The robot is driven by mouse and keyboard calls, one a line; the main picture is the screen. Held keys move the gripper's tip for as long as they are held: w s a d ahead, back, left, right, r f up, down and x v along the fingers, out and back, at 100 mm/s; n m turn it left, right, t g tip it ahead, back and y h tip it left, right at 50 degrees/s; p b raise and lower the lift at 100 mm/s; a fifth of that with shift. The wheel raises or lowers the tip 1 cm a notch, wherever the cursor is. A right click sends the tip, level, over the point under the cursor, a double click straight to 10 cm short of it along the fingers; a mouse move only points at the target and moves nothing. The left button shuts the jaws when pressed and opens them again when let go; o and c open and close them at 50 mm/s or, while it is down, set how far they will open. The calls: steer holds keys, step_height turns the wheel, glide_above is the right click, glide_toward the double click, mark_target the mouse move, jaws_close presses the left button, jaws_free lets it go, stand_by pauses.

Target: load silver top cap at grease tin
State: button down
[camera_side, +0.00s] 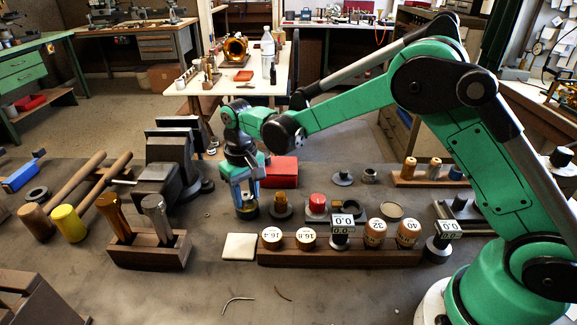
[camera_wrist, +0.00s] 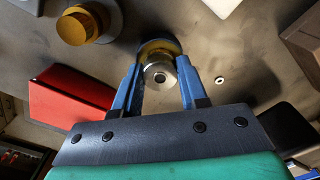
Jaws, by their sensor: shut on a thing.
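My gripper (camera_side: 243,190) points down, its blue fingers closed on the silver top cap. In the wrist view the silver top cap (camera_wrist: 160,77) is a small shiny round piece with a hole, between the fingertips of my gripper (camera_wrist: 159,68). The side view hides most of it behind the fingers. A round dark tin with a brassy rim, which looks like the grease tin (camera_wrist: 158,45), lies directly beyond the cap. In the side view the tin (camera_side: 246,212) sits on the bench right under the fingertips. I cannot tell whether the cap touches the grease.
A red box (camera_side: 283,172) stands just behind my gripper. A brass piece on a dark base (camera_side: 281,207) is close on the right. The vise (camera_side: 172,168) is on the left. A white pad (camera_side: 239,246) and a wooden rack (camera_side: 325,251) lie in front.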

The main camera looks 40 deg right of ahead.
mark_target(246, 195)
steer(key=shift+r, duration=3.5)
